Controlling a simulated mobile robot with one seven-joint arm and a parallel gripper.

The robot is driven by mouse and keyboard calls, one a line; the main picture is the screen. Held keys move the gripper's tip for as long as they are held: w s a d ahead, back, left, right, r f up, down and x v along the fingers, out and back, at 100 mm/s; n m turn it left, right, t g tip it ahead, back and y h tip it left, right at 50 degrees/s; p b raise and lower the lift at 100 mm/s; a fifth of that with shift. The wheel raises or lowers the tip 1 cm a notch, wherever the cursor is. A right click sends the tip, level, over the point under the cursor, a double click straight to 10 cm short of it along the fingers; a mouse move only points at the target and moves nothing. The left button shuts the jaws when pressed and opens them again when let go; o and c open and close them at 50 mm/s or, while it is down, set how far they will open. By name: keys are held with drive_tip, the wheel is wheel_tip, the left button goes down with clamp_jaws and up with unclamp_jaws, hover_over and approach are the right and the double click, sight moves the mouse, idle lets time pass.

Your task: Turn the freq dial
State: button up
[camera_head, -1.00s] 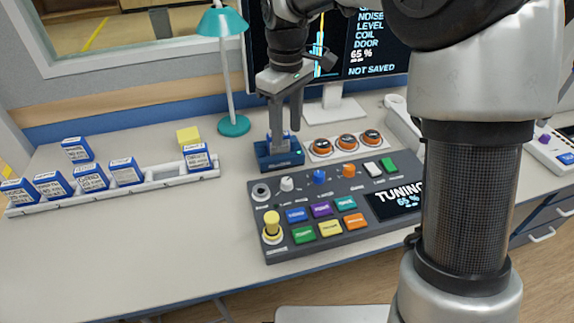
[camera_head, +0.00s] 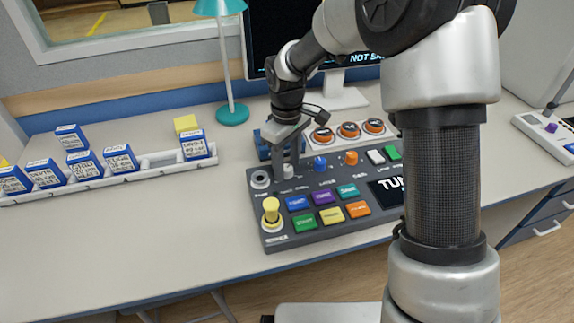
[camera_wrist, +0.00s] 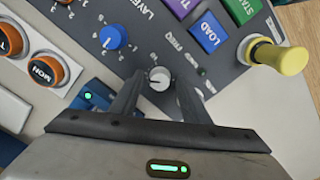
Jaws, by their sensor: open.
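The freq dial is a small white knob (camera_wrist: 159,78) with a dark pointer line, on the dark grey console (camera_head: 340,224). In the wrist view it sits between the tips of my open gripper (camera_wrist: 160,88), with printed lettering beside it. I cannot tell whether either finger touches it. In the head view my gripper (camera_head: 284,172) points down over the upper left of the console and the dial is largely hidden by its fingers.
A blue knob (camera_head: 320,164) and an orange knob (camera_head: 351,158) stand to the right. Coloured buttons and a yellow knob (camera_head: 271,208) lie nearer the front. A blue block (camera_head: 262,146) and round orange buttons (camera_head: 348,130) are behind. The desk's left front is clear.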

sight(287, 168)
drive_tip(key=c, duration=1.1)
drive_tip(key=shift+o, duration=0.2)
drive_tip(key=shift+m+p, duration=0.45)
drive_tip(key=shift+m, duration=0.45)
drive_tip(key=m, duration=0.4)
drive_tip(key=shift+p, duration=0.35)
drive_tip(key=o, duration=1.1)
drive_tip(key=shift+c, duration=0.2)
wheel_tip(287, 168, up, 17)
drive_tip(key=p, duration=0.3)
drive_tip(key=shift+r+p, duration=0.15)
drive_tip(key=shift+p, duration=0.15)
